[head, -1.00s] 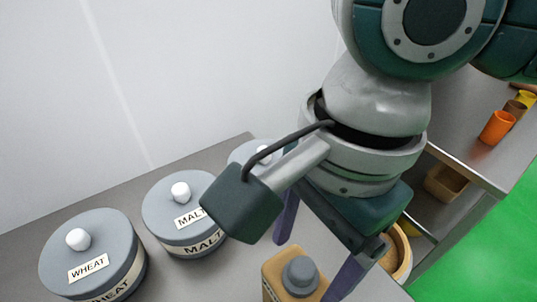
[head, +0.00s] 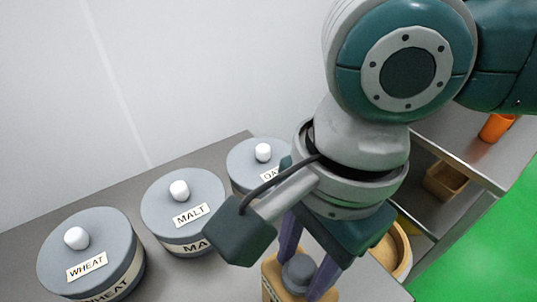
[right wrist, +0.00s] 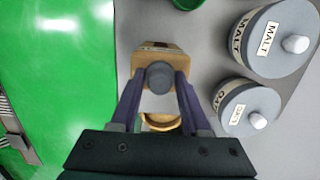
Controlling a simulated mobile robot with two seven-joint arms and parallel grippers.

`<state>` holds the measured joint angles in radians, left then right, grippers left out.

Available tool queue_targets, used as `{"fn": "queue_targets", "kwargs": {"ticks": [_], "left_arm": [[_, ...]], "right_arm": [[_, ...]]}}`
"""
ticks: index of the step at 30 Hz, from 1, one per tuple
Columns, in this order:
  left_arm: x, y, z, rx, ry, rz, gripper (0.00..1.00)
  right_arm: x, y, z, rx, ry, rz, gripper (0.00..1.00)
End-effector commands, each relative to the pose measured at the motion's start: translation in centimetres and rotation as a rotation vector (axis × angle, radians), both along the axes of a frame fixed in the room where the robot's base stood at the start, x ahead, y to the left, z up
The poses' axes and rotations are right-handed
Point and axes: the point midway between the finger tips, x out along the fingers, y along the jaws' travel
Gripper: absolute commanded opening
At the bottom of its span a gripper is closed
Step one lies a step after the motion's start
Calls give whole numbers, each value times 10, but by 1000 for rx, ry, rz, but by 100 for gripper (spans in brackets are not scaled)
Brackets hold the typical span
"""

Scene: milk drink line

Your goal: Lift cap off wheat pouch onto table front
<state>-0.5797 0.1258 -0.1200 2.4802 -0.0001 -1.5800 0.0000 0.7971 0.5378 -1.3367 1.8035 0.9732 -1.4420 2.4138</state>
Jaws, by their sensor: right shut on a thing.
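The tan pouch (head: 270,280) stands on the metal table at the bottom of the head view, its label side turned away and unreadable. Its grey round cap (head: 299,271) is on top. My right gripper (head: 303,268) is shut on the cap, one purple finger on each side. In the right wrist view the gripper (right wrist: 160,80) holds the cap (right wrist: 160,75) between its fingertips, with the pouch (right wrist: 147,57) right beneath. The cap appears still seated on the pouch. My left gripper is not in view.
Grey lidded canisters marked WHEAT (head: 90,250), MALT (head: 183,210) and a partly hidden third (head: 248,160) stand left and behind. A round wooden bowl (head: 399,250) is at right. Orange cup (head: 495,127) and a bin (head: 446,182) are farther right.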

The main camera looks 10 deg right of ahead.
Motion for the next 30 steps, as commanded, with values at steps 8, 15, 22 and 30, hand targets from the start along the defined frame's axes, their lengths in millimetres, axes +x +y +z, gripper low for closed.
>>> {"fn": "queue_targets", "kwargs": {"ticks": [8, 15, 22, 30], "left_arm": [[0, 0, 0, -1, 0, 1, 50], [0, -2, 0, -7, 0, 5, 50], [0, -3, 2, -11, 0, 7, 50], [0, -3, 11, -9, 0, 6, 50]], "right_arm": [[0, 0, 0, 0, 0, 0, 0], [0, 0, 0, 0, 0, 0, 0], [0, 1, 9, 2, 0, -1, 0], [1, 1, 61, 4, -5, 1, 0]]}}
